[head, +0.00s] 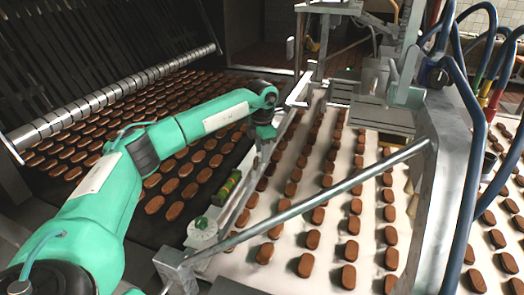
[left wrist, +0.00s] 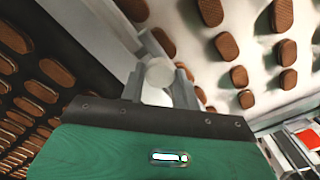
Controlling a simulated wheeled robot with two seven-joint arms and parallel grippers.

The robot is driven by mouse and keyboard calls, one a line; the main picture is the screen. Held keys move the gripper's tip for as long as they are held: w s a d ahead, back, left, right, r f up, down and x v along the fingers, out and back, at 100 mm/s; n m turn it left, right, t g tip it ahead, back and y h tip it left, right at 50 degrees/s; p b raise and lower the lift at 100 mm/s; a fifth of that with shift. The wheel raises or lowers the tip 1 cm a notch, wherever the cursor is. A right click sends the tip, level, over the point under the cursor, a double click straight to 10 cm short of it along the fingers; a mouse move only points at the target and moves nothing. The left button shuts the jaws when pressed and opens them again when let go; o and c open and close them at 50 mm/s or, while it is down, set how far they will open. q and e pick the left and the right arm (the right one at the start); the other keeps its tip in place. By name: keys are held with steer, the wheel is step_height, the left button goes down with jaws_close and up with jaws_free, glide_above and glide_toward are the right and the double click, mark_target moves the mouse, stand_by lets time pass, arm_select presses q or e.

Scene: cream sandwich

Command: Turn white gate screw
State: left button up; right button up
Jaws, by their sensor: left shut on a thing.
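The white gate screw (left wrist: 158,72) shows in the left wrist view as a pale round head between the two fingers of my left gripper (left wrist: 160,84). The fingers are shut on it, one on each side. In the head view my left gripper (head: 260,155) points down at the metal rail between the dark belt and the white belt. The screw cannot be made out there, as the gripper covers it. My right gripper is not in view.
Brown biscuits lie in rows on the dark belt (head: 145,222) and the white belt (head: 330,222). A diagonal metal bar (head: 330,193) crosses in front. Blue hoses (head: 468,120) hang at the right.

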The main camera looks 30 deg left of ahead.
arm_select(q)
steer(key=shift+r, duration=0.1)
steer(key=o, duration=0.9)
steer(key=shift+o, duration=0.4)
